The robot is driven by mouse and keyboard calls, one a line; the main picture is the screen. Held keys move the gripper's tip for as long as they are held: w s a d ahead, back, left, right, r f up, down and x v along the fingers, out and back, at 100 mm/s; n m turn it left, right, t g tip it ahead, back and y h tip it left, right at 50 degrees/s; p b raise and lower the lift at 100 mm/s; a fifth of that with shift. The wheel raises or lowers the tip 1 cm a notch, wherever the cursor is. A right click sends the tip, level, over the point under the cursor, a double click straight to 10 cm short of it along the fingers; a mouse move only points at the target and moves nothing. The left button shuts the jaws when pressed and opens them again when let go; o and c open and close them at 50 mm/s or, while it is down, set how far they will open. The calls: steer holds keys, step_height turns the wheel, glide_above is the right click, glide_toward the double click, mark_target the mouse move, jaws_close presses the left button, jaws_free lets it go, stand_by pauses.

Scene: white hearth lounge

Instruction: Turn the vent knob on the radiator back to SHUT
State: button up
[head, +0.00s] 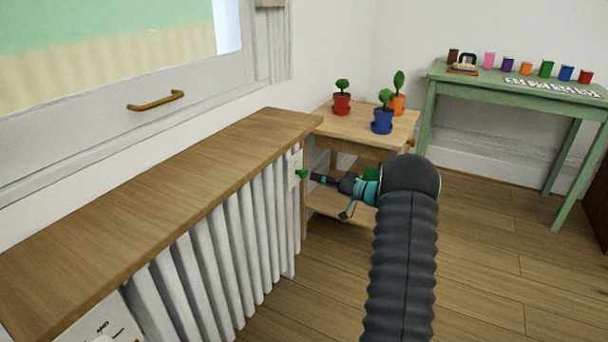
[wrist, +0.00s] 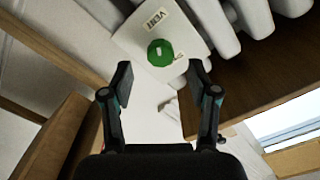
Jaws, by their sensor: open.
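The green vent knob (head: 301,174) sits on a white plate (head: 293,165) at the far end of the white radiator (head: 232,235). In the wrist view the round knob (wrist: 160,53) has a small pale mark on its face. Its plate (wrist: 135,40) carries a VENT label (wrist: 155,17); another small label beside the knob is too small to read. My gripper (head: 316,178) points at the knob from the right. In the wrist view my gripper (wrist: 160,76) is open, with a finger on each side and the knob ahead between them, apparently untouched.
A wooden shelf (head: 150,190) covers the radiator top. Close behind my gripper stands a small wooden table (head: 350,127) with red, blue and orange plant pots. A green table (head: 500,85) with several coloured jars stands at the back right. The floor (head: 490,260) at right is clear.

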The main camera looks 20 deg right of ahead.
mark_target(306, 175)
steer(key=shift+x, duration=3.05)
jaws_close()
